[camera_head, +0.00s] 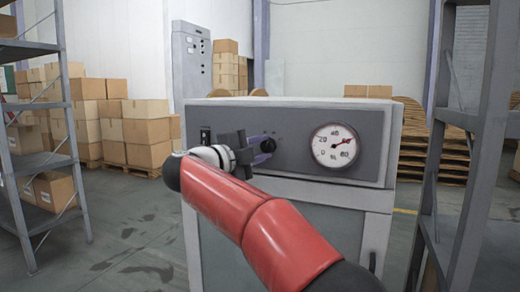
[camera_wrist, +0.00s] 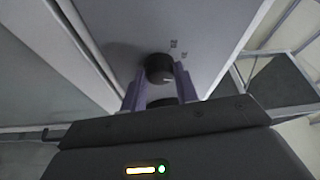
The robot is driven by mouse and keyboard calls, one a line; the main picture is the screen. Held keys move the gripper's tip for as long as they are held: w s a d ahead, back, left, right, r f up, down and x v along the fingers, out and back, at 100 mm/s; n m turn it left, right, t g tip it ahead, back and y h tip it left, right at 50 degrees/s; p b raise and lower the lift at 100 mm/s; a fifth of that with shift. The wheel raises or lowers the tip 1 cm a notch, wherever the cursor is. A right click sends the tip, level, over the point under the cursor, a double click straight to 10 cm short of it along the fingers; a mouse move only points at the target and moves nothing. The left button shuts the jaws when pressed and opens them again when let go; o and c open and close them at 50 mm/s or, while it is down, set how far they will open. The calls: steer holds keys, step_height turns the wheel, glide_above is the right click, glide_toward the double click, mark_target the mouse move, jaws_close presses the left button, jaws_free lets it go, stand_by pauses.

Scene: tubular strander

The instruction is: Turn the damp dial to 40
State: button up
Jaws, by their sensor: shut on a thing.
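A black round knob (camera_head: 268,145) sits on the dark grey front panel of a light grey cabinet. In the wrist view the knob (camera_wrist: 158,68) is between the two purple fingers, with a pale mark on its face. My gripper (camera_head: 263,149) is shut on the knob, and its fingers (camera_wrist: 161,78) lie along both sides of it. To the right on the panel is a round white gauge (camera_head: 334,147) with numbers up to 80 and a percent sign. The knob's small panel marks are unreadable.
The cabinet (camera_head: 290,102) stands in front of me, with my red arm across its front. Metal shelving stands close at the left (camera_head: 62,110) and right (camera_head: 470,150). Stacked cartons (camera_head: 147,132) and a tall grey control cabinet (camera_head: 192,65) are behind.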

steer(key=o, duration=1)
steer(key=shift+c, duration=0.2)
steer(key=v, duration=0.7)
steer(key=shift+s+a+b, duration=0.25)
steer(key=shift+s+b, duration=0.05)
